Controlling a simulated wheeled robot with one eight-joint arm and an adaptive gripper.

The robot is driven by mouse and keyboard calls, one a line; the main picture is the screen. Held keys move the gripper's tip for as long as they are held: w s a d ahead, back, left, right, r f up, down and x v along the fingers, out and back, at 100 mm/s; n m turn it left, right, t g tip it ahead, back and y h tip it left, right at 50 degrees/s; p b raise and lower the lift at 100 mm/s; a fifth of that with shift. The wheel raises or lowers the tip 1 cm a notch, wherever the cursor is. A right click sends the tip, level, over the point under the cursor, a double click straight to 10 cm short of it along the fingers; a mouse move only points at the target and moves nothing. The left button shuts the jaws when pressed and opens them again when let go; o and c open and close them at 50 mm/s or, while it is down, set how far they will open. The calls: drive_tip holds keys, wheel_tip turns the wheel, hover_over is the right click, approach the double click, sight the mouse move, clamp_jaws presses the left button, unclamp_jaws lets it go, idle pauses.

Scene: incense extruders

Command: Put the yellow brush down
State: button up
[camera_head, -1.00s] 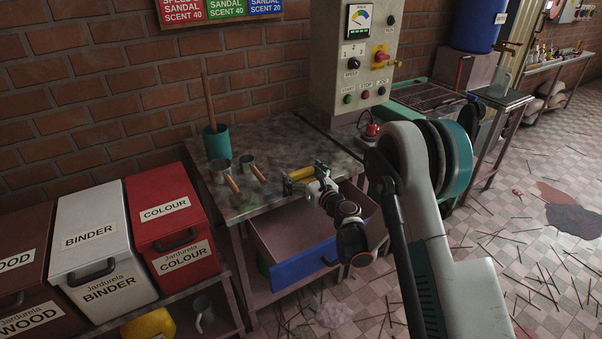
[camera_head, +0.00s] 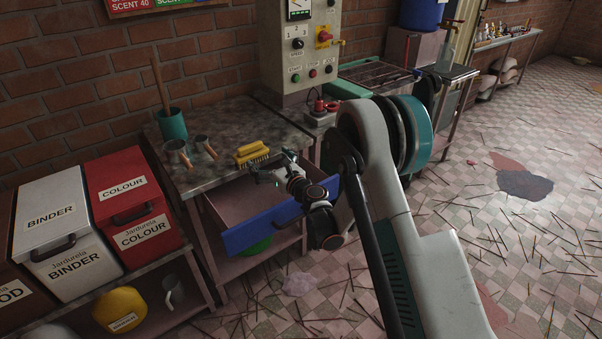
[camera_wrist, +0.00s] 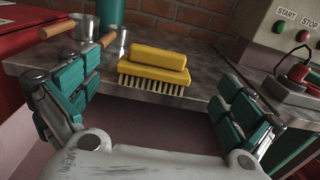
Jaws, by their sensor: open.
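The yellow brush (camera_head: 251,153) rests on the grey metal table top, near its front edge, bristles down. In the wrist view the brush (camera_wrist: 155,66) sits upright ahead of my gripper, centred between the fingers, with a gap between it and them. My gripper (camera_wrist: 148,100) is open and empty, its teal-padded fingers spread wide on both sides. In the head view my gripper (camera_head: 266,172) is just in front of the brush, at the table's front edge. The table (camera_head: 225,128) has bare surface around and behind the brush.
Two metal scoops (camera_head: 176,152) with wooden handles and a teal cup (camera_head: 172,124) stand left of the brush. An open drawer with a blue front (camera_head: 265,225) juts out below my gripper. A control box (camera_head: 297,48) and a red-handled device (camera_head: 320,110) are at the right.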

drive_tip(key=d+r+m+t+h, duration=0.1)
drive_tip(key=d+r+m+h, duration=0.2)
drive_tip(key=d+r+m, duration=0.45)
drive_tip(key=d+r+m+t+h, duration=0.25)
drive_tip(key=d+r+m, duration=0.2)
drive_tip(key=r, duration=0.55)
drive_tip(key=s+d+r+m+g+h, duration=0.3)
drive_tip(key=s+d+r+m+h, duration=0.35)
drive_tip(key=s+d+m, duration=0.55)
drive_tip(key=s+d+f+m+g, duration=0.1)
drive_tip(key=s+d+m+g, duration=0.3)
drive_tip(key=s+m, duration=0.8)
drive_tip(key=s+a+f+m+g+y, duration=0.1)
drive_tip(key=s+f+m+g, duration=0.1)
drive_tip(key=s, duration=0.9)
drive_tip(key=s+a+f+m+g+y, duration=0.1)
drive_tip(key=s+f+m, duration=0.3)
drive_tip(key=s, duration=0.7)
wheel_tip(320, 180, down, 2)
drive_tip(key=shift+a+f+m+g, duration=0.3)
drive_tip(key=shift+a+g, duration=0.2)
drive_tip(key=shift+g, duration=0.25)
